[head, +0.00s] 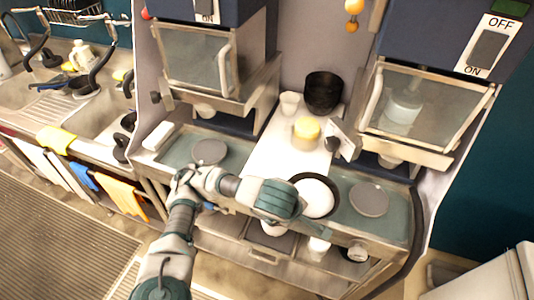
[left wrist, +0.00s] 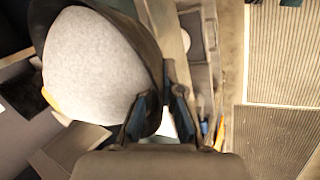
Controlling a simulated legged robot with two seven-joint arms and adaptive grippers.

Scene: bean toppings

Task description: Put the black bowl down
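The black bowl (head: 336,186) is filled with a pale, grainy white mass and is at the right-centre of the head view, over the front of the counter. In the left wrist view its dark rim (left wrist: 150,45) curves around the white filling (left wrist: 95,65). My left gripper (head: 296,203) is at the bowl's left side. Its fingers (left wrist: 160,108) straddle the rim and appear shut on it. I cannot tell whether the bowl's underside touches anything. My right gripper is not in view.
A white counter (head: 272,160) lies behind the bowl, with a yellow-topped container (head: 306,131), a white cup (head: 289,103) and a dark pot (head: 323,92). Round grey plates lie left (head: 209,151) and right (head: 369,199), beneath two glass-fronted machines. A sink (head: 100,110) is far left.

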